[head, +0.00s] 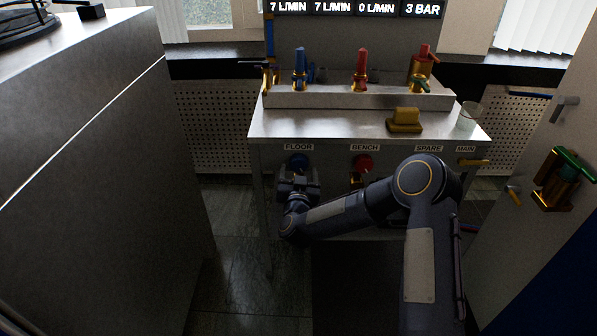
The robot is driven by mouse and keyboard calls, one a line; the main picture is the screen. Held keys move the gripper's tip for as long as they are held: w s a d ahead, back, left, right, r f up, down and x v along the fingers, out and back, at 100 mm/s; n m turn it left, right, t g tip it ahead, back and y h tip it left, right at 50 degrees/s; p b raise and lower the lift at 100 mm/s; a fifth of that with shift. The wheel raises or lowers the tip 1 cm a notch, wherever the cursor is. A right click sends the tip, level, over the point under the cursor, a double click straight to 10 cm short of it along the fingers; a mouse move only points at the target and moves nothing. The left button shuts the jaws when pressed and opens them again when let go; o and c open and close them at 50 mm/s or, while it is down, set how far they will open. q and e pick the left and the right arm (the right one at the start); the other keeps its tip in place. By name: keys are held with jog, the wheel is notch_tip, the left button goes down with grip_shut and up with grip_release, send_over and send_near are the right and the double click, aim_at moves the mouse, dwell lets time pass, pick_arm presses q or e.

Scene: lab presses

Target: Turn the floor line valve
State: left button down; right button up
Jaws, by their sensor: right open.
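The floor line valve is a round blue knob (298,160) on the bench's front panel, right under the FLOOR label (298,147). My right gripper (298,175) is at this knob, just below and in front of it, with its fingers pointing toward the panel. It is open. The lower part of the knob is hidden by the gripper, and I cannot tell whether the fingers touch it or stand around it. My left gripper is not in view.
A red knob (362,162) sits under the BENCH label, partly behind my right arm. A yellow lever (473,162) is under MAIN. The display (355,8) reads 7, 7 and 0 L/MIN and 3 BAR. A grey cabinet (110,180) stands close on the left.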

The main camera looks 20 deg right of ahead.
jog(key=shift+x, duration=1.15)
jog(key=shift+c, duration=0.2)
jog(key=c, duration=0.9)
jog(key=shift+c, duration=0.2)
